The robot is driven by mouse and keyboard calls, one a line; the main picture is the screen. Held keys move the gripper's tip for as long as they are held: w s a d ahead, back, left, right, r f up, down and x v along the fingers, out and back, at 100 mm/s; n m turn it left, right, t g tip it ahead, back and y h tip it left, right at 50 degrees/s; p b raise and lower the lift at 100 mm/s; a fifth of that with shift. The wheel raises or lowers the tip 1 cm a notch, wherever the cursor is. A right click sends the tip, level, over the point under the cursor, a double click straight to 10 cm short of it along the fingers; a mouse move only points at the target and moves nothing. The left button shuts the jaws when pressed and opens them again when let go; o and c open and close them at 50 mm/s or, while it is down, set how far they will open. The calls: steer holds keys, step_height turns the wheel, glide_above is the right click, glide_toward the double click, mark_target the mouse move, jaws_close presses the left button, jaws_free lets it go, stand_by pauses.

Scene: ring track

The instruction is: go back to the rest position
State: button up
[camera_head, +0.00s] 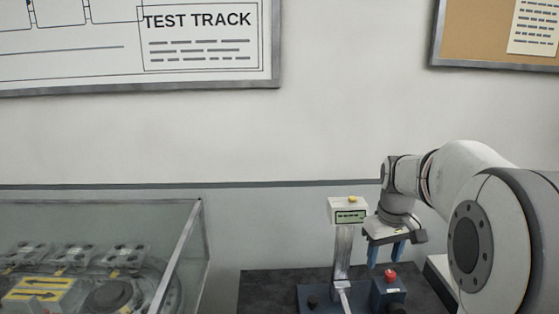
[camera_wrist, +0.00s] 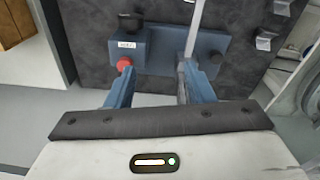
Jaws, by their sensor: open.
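My gripper (camera_head: 385,252) has blue fingers and hangs pointing down at the right of the head view, above a dark bench. In the wrist view my gripper (camera_wrist: 152,88) has its two fingers apart with nothing held between them. A blue box with a red button (camera_head: 390,275) sits just below the fingers in the head view. The red button (camera_wrist: 124,63) also shows close to the left fingertip in the wrist view; I cannot tell whether they touch.
A post with a small display (camera_head: 349,216) stands on the dark bench (camera_head: 262,290), left of my gripper. A glass-walled case (camera_head: 185,255) holding track parts is at the left. A whiteboard (camera_head: 100,65) and a cork board (camera_head: 480,30) hang on the wall. Floor (camera_wrist: 40,110) shows bare beside the bench.

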steer(key=s+a+f+m+t, duration=0.1)
steer(key=s+a, duration=0.3)
steer(key=s, duration=0.6)
steer(key=s+a+f+m+t, duration=0.1)
steer(key=s+a, duration=0.4)
steer(key=s, duration=0.4)
steer(key=shift+s+a+f+m, duration=0.25)
steer(key=shift+s+f+m, duration=0.05)
steer(key=shift+s+f, duration=0.05)
